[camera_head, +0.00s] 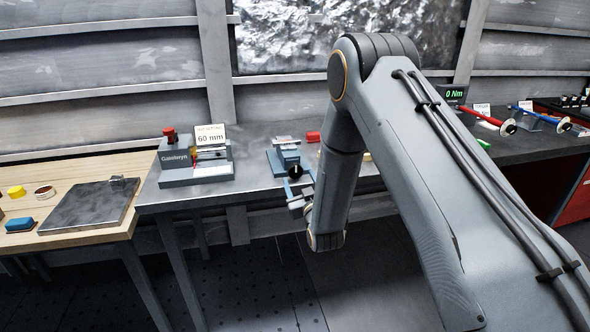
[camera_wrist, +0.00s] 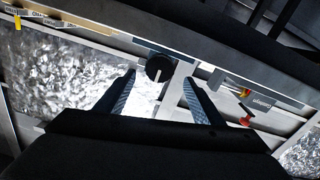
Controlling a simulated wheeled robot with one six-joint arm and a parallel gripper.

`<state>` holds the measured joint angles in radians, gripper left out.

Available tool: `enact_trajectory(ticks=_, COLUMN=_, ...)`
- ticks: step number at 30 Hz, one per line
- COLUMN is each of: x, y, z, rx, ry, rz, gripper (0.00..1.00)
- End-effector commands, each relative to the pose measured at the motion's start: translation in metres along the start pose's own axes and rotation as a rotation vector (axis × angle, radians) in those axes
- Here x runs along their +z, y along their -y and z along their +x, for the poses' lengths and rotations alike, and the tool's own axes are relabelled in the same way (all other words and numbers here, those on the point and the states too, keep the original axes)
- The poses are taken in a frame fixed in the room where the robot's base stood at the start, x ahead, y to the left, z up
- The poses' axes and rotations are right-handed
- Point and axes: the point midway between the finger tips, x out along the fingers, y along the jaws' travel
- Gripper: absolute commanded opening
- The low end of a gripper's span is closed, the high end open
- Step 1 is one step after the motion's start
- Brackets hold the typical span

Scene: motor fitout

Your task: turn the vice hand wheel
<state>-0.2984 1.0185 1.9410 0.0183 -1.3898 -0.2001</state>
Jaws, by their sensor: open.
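The vice (camera_head: 285,158) is a blue-grey block on the metal bench. Its hand wheel (camera_head: 295,171) is a small black disc on the side facing me. In the wrist view the hand wheel (camera_wrist: 158,66) is a dark round disc with a pale mark, seen just beyond and between the fingertips. My gripper (camera_head: 299,184) is in front of the vice, with its blue fingers pointing at the wheel. In the wrist view my gripper (camera_wrist: 158,81) is open, with one finger on each side of the wheel's line. I cannot tell whether a finger touches the wheel.
A grey device with a red knob (camera_head: 195,162) and a "60 mm" sign (camera_head: 210,136) stands left of the vice. A wooden table (camera_head: 95,245) with a metal plate (camera_head: 90,204) is further left. Red- and blue-handled tools (camera_head: 485,117) lie at the right.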

Motion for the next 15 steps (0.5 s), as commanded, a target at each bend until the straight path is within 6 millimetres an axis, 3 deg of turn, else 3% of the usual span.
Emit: enact_trajectory(ticks=15, x=-0.001, y=-0.001, z=0.067, rx=0.000, ry=0.000, rz=0.001, gripper=0.62)
